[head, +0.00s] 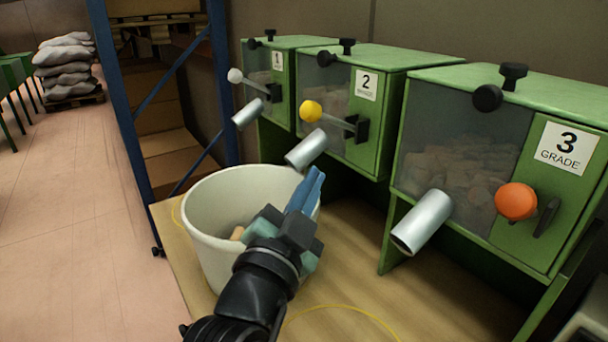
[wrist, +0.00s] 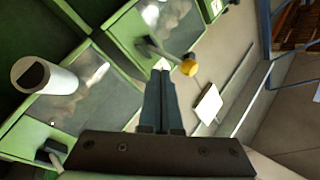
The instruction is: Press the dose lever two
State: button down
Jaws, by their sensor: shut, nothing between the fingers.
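The dose lever two is a rod with a yellow ball (head: 310,111) on the front of the green dispenser (head: 392,60) labelled 2. Its yellow ball also shows in the wrist view (wrist: 189,68), just beyond and right of my fingertips. My gripper (head: 314,178) is shut and empty, with its blue fingers together. In the head view it is over the right side of the white bucket, below the lever. In the wrist view the fingers (wrist: 161,75) point toward the lever, and I cannot tell whether they touch it.
Dispenser 3 (head: 530,85) with an orange ball lever (head: 516,201) stands at right, dispenser 1 (head: 300,42) with a white ball lever (head: 235,75) at left. Metal spouts stick out below each. The white bucket (head: 205,250) stands on a wooden top beside a blue rack (head: 222,90).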

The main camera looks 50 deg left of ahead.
jog(key=v, duration=0.8)
jog(key=shift+s, duration=0.3)
jog(key=shift+a+r, duration=0.1)
dwell(0.4)
